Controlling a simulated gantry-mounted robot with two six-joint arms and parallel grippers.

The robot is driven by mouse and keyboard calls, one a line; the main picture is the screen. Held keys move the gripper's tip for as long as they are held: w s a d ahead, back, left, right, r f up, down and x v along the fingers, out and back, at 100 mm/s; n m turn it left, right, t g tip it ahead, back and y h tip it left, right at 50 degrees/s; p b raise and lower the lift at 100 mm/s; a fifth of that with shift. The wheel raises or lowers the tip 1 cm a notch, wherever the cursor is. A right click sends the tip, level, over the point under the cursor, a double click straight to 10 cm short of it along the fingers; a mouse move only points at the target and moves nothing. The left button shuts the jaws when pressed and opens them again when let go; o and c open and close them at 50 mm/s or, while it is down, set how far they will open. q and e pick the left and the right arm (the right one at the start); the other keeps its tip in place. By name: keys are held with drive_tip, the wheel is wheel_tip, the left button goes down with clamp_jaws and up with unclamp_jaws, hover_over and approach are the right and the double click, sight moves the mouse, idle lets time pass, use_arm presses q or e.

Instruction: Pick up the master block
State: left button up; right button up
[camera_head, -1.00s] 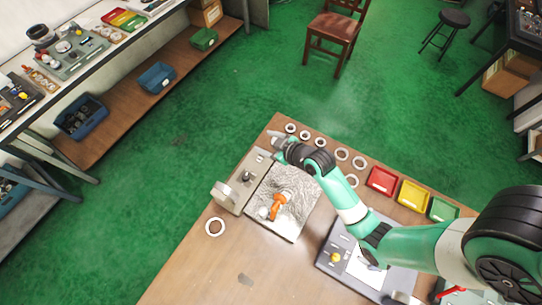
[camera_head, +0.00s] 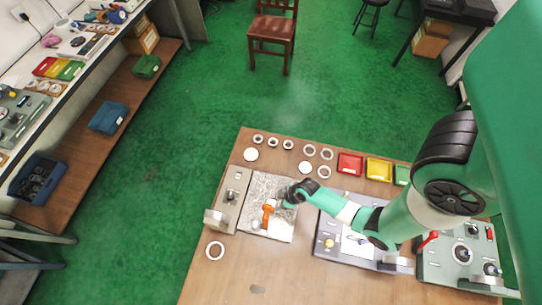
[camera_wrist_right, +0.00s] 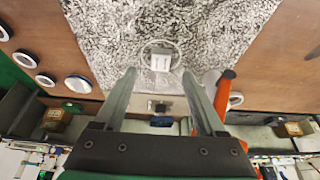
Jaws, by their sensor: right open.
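A small pale block (camera_wrist_right: 161,61) with a thin ring outline around it lies on the speckled grey plate (camera_wrist_right: 95,25) in the right wrist view; I take it for the master block. In the head view the block is hidden or too small to tell. My right gripper (camera_wrist_right: 160,73) is open and empty, its two fingertips on either side just short of the block. In the head view my right gripper (camera_head: 289,198) is over the right part of the plate (camera_head: 262,184). My left gripper is not in view.
An orange-handled tool (camera_head: 267,214) stands close beside my right finger and also shows in the wrist view (camera_wrist_right: 224,94). A grey fixture (camera_head: 231,200) adjoins the plate's left side. Several rings (camera_head: 310,150) and red (camera_head: 350,164) and yellow (camera_head: 379,169) trays line the table's far edge.

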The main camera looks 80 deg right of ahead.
sight(272, 203)
drive_tip(key=b+x, duration=0.1)
drive_tip(key=x, duration=0.4)
drive_tip(key=shift+a+f+b, duration=0.1)
drive_tip(key=shift+f+b, duration=0.05)
drive_tip(key=shift+b, duration=0.2)
clamp_jaws()
